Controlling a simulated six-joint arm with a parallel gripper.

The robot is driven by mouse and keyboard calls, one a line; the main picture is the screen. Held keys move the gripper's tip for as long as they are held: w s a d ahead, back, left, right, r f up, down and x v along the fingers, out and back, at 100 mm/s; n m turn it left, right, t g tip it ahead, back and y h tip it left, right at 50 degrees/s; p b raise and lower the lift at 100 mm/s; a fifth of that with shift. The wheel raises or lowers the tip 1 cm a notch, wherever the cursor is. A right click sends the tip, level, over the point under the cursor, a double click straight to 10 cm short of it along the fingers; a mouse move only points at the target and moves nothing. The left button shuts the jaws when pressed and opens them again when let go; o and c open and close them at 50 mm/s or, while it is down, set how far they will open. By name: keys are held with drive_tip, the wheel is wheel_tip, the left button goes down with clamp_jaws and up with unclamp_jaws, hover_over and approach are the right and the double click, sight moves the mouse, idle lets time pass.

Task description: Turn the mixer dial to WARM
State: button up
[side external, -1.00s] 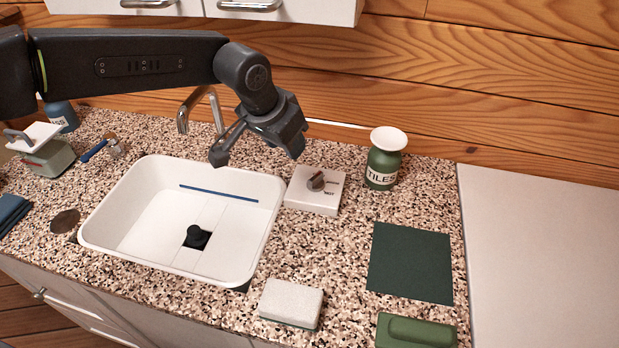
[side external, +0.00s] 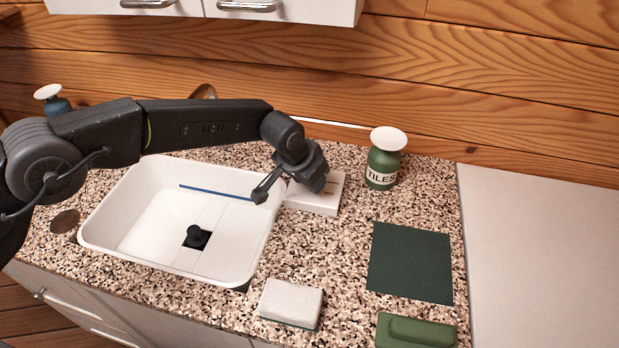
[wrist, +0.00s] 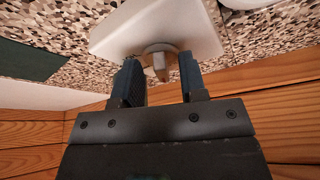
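The mixer is a white box (side external: 312,203) on the counter at the sink's right rim. My gripper (side external: 288,191) is over it and hides its dial in the side view. In the wrist view the box (wrist: 112,38) is at the top, and the grey dial (wrist: 158,62) with its pointed knob shows between my fingertips. My gripper (wrist: 159,80) is open, with one finger on each side of the dial and a gap to it on both sides. I cannot tell whether the fingers touch the box. The dial's markings are not readable now.
The white sink (side external: 110,215) lies left of the box, with a black plug (side external: 196,236) inside. A green TILES bottle (side external: 383,162) stands close behind and right. A dark green mat (side external: 411,262), a sponge (side external: 291,303) and a green block (side external: 415,331) lie nearer the front.

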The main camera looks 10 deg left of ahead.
drive_tip(key=shift+f, duration=0.2)
clamp_jaws()
idle(0.3)
drive_tip(key=m, duration=0.3)
drive_tip(key=shift+w+a+g+h, duration=0.2)
drive_tip(key=shift+a+g+h, duration=0.05)
drive_tip(key=shift+g+h, duration=0.15)
drive_tip(key=shift+w+a+m+g+h, duration=0.15)
drive_tip(key=shift+m+g+h, duration=0.15)
drive_tip(key=shift+m, duration=0.6)
drive_tip(key=shift+w+m+g+h, duration=0.1)
drive_tip(key=shift+m+g+h, duration=0.15)
drive_tip(key=shift+m, duration=0.65)
